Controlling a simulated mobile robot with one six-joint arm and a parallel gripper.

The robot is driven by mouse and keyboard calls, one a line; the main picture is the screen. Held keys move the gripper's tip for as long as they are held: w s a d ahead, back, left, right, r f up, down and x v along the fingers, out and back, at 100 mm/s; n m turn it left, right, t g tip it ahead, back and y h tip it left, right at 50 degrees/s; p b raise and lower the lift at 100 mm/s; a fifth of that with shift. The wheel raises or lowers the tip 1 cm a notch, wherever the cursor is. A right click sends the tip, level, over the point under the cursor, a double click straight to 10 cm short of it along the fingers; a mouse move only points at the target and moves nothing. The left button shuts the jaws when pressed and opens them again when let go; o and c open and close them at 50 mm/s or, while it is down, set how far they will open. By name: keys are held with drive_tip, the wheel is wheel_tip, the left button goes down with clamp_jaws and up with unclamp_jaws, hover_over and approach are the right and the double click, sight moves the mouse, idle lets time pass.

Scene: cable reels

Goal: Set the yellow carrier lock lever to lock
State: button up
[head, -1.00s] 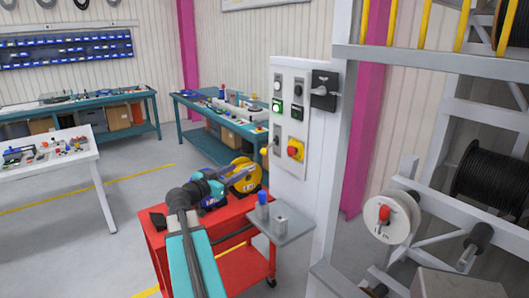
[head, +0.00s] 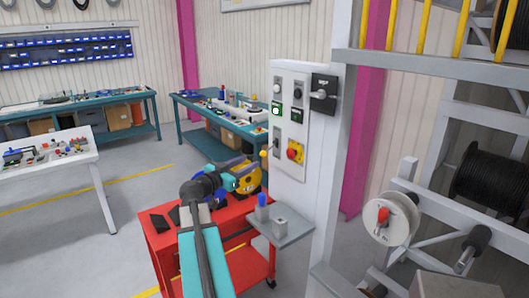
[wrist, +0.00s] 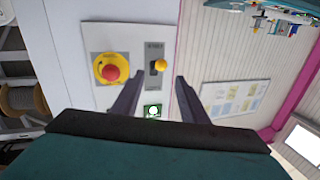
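The yellow-knobbed lock lever (head: 265,151) sticks out from a small grey plate at the lower left of the white control panel (head: 303,165). In the wrist view the lever's yellow knob (wrist: 161,65) shows on its labelled plate (wrist: 154,50); the lettering is too small to read. My gripper (wrist: 158,83) is open and empty, facing the panel. Its two dark fingers lie to either side of the lever in the picture, with no contact visible. In the head view the gripper's fingertips are hard to make out against the yellow reel.
A red emergency stop (wrist: 110,72) sits beside the lever, and a lit green button (wrist: 152,111) is nearby. A red cart (head: 160,235) and a grey shelf (head: 290,231) with a blue-topped item (head: 262,201) stand below. A black rotary switch (head: 323,93) is higher up.

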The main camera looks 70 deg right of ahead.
sight(262, 154)
drive_tip(key=p+x, duration=0.4)
drive_tip(key=x, duration=0.6)
drive_tip(key=shift+s+d, duration=0.1)
drive_tip(key=shift+d, duration=0.2)
